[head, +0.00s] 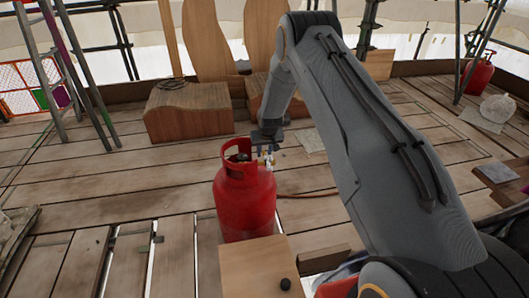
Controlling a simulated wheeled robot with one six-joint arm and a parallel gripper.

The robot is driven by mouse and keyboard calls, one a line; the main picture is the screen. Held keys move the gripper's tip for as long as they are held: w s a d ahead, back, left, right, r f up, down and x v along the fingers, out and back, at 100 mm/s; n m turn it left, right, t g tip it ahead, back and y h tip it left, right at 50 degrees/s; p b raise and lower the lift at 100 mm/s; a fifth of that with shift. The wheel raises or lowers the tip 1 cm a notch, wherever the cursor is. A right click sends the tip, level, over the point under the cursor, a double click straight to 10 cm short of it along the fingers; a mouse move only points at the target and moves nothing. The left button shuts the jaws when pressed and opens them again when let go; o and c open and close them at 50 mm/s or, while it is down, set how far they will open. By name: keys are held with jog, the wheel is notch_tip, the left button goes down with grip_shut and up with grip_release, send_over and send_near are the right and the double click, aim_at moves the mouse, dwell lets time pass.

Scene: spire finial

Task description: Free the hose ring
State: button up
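A red gas cylinder (246,205) with a cut-out collar stands upright on the plank deck, near the middle of the head view. A thin reddish hose (305,195) shows on the deck to its right and runs behind my arm. My gripper (265,153) is at the right side of the cylinder's collar, by a small blue and brass-coloured fitting. Its fingers are too small and partly hidden to tell whether they are open or touching anything. I cannot make out a hose ring clearly.
A wooden box (262,268) with a dark knob stands just in front of the cylinder. Wooden seats (187,110) stand behind. A ladder (68,70) is at the left. Another red cylinder (478,76) and a pale sack (498,108) are at the right.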

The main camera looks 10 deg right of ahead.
jog(key=shift+c, duration=0.4)
grip_shut()
jog(key=shift+s+r+t+p, duration=0.15)
jog(key=shift+s+t+p, duration=0.15)
jog(key=shift+t+p, duration=0.35)
jog(key=shift+o, duration=0.4)
grip_release()
jog(key=v, duration=0.7)
jog(key=shift+s+r, duration=0.2)
jog(key=shift+r, duration=0.15)
